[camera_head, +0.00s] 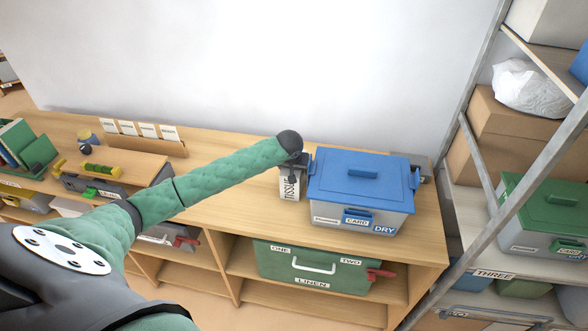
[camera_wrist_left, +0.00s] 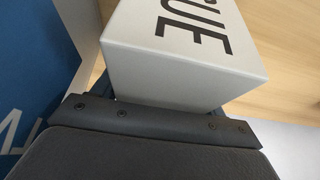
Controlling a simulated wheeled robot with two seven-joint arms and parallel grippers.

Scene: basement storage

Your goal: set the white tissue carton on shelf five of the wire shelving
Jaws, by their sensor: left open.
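The white tissue carton (camera_head: 289,186), marked TISSUE in black, stands upright on the wooden bench top (camera_head: 232,181), just left of a blue-lidded box (camera_head: 362,180). My left gripper (camera_head: 296,160) is at the carton's top and hides part of it. The carton (camera_wrist_left: 190,60) fills the upper middle of the left wrist view, close beyond the dark gripper body. The jaws are open; finger contact is hidden. The wire shelving (camera_head: 545,146) stands at the right with a shelf label reading THREE (camera_head: 494,274); no shelf five label is readable. My right gripper is not in view.
The blue-lidded box crowds the carton's right side. A green LINEN box (camera_head: 312,268) sits below the bench top. The shelving holds cardboard boxes (camera_head: 500,135), a white bag (camera_head: 528,87) and a green-lidded box (camera_head: 548,215). A slanting metal post (camera_head: 500,217) fronts it.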

